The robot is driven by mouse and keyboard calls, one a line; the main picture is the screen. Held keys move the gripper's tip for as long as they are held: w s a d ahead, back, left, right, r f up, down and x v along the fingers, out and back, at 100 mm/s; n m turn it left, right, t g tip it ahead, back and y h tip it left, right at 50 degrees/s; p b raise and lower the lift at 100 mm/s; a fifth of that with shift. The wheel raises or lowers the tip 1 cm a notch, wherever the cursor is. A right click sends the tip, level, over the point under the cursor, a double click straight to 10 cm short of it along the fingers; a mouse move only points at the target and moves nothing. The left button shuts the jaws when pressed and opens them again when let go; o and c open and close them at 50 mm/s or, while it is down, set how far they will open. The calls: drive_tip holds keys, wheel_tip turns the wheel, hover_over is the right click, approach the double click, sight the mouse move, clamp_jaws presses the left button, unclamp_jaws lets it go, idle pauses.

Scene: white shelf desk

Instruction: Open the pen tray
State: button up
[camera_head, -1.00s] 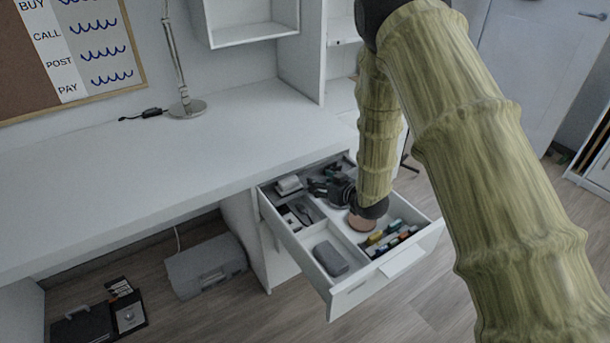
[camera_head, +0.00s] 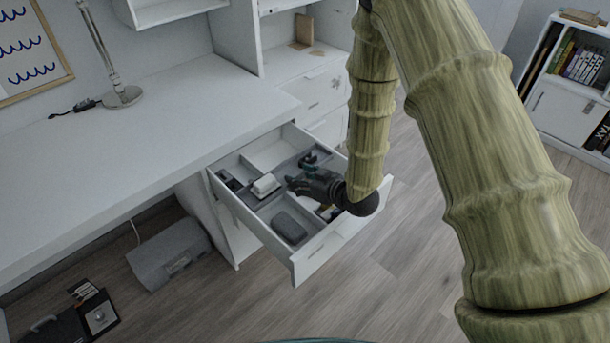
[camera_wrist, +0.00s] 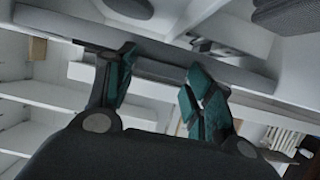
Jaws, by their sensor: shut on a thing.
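The white drawer (camera_head: 325,252) is pulled out from under the desk. Inside it, the grey pen tray (camera_head: 284,168) lies across the drawer, and bare white drawer floor shows behind it. My gripper (camera_head: 308,163) is low over the tray, partly hidden by my own wrist. In the wrist view, my gripper's teal fingertips (camera_wrist: 160,78) stand on either side of the grey tray edge (camera_wrist: 165,57) and are shut on it. The exact contact is hard to see.
A white block (camera_head: 265,185) sits in the tray. A dark grey case (camera_head: 289,227) lies in a front compartment. The white desk (camera_head: 150,125) overhangs the drawer's left side, with a lamp (camera_head: 122,96) on it. Open floor (camera_head: 410,270) lies to the right.

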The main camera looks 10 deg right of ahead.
drive_tip(key=o, duration=1.5)
drive_tip(key=shift+c, duration=0.2)
drive_tip(key=shift+r, duration=0.1)
wheel_tip(320, 180, up, 10)
